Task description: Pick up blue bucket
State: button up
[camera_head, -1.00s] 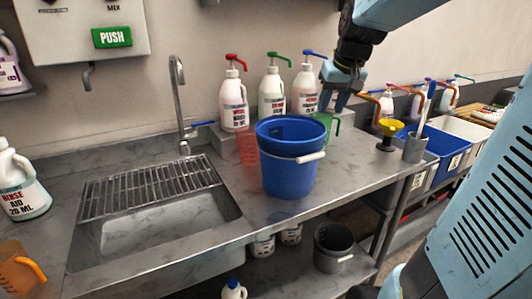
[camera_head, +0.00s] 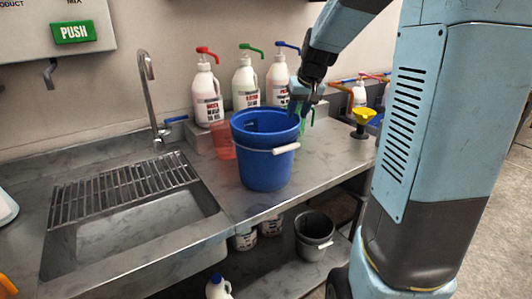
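The blue bucket (camera_head: 264,170) stands upright on the steel counter, right of the sink. Its handle with a white grip (camera_head: 286,149) hangs down across the front right side. My gripper (camera_head: 299,106) is at the bucket's right rear rim, pointing down. Its fingers are dark and small in the view, partly lost against the rim and the green item behind. I cannot tell whether they touch the bucket or how far apart they are.
Pump bottles (camera_head: 208,95) stand behind the bucket, with a red jug (camera_head: 223,140) close at its left rear. A yellow funnel (camera_head: 363,116) is to the right. The sink rack (camera_head: 125,187) lies left. A grey bucket (camera_head: 314,232) is on the lower shelf.

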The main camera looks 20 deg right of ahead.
aim_at(294, 123)
jog(key=shift+x, duration=2.75)
grip_shut()
